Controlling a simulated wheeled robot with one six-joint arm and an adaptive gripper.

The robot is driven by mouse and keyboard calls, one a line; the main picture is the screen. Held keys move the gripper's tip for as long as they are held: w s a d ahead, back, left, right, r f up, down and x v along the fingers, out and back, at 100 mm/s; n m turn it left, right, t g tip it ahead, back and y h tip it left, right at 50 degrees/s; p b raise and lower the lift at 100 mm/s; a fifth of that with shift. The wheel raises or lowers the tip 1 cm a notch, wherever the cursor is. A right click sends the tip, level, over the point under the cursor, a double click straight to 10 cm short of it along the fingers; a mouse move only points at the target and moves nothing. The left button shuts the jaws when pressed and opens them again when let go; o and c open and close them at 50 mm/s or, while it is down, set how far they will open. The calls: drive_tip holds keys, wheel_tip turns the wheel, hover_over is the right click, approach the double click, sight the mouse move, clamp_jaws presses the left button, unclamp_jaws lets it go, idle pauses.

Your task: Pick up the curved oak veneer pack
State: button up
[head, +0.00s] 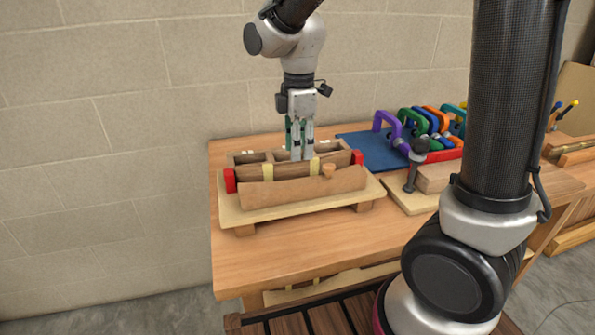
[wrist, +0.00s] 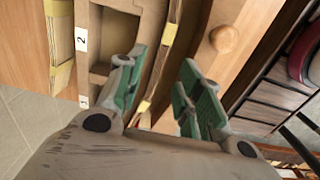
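The curved oak veneer pack (head: 290,171) is a long brown strip with yellow tape bands. It stands in a wooden fixture on the tray (head: 262,214), behind a lighter curved block with a round knob (head: 328,170). In the wrist view the pack (wrist: 166,54) runs through the gap between my fingers. My gripper (head: 301,154) points down over the middle of the pack. In the wrist view my gripper (wrist: 164,92) is open, its green-padded fingers apart on either side of the pack. I see no clear contact; how deep the tips reach is hard to tell.
Labelled compartments (wrist: 96,48) lie behind the pack, with a yellow-banded piece (wrist: 61,45) further left. Red end pieces (head: 230,180) flank the fixture. Coloured clamps (head: 428,124) and a blue mat (head: 368,147) lie to the right. The bench (head: 300,255) is clear in front.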

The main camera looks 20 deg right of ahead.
sight(297, 170)
wheel_tip(297, 170, down, 4)
drive_tip(key=shift+r, duration=0.15)
drive_tip(key=shift+c, duration=0.4)
clamp_jaws()
